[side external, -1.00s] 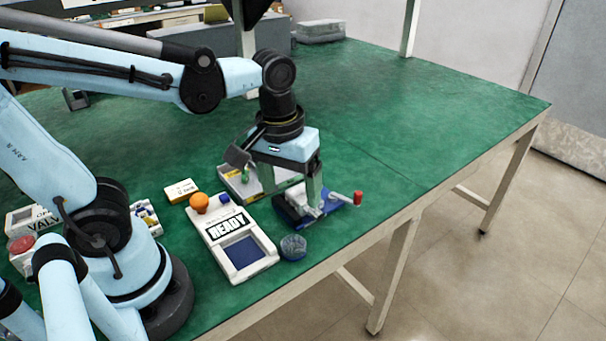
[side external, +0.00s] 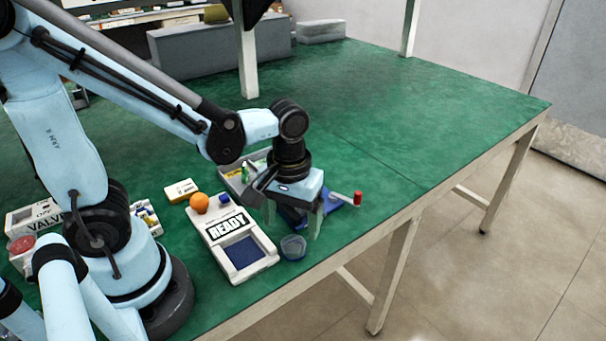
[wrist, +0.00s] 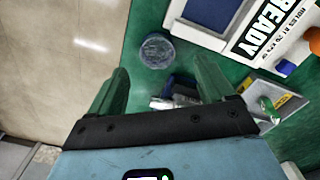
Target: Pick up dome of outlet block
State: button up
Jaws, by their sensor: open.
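A small round translucent blue piece (side external: 292,248), dome- or cup-like, sits on the green table beside the white READY panel; it is the likeliest dome, though I cannot tell for sure. It also shows in the wrist view (wrist: 156,50), just beyond the fingertips and roughly centred between them. My gripper (side external: 293,230) is open and empty, its two fingers apart above and around that spot; in the wrist view the fingers (wrist: 162,72) spread either side. A blue fixture with a metal part (wrist: 180,91) lies partly hidden behind my gripper; its red-tipped crank (side external: 357,198) sticks out right.
The white READY panel (side external: 212,228) with an orange ball (side external: 199,203) stands left of my gripper. A grey tray (wrist: 272,98) with a green piece is behind. A small yellow-white box (side external: 181,190) lies further left. The table's front edge is close; the right side is clear.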

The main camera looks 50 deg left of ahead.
aim_at(294, 240)
jog(key=shift+w+d+f, duration=0.1)
jog(key=shift+w+f, duration=0.05)
jog(key=shift+f, duration=0.6)
jog(key=shift+w+f, duration=0.1)
jog(key=shift+f, duration=1.7)
jog(key=c, duration=1.1)
jog(key=shift+r, duration=0.1)
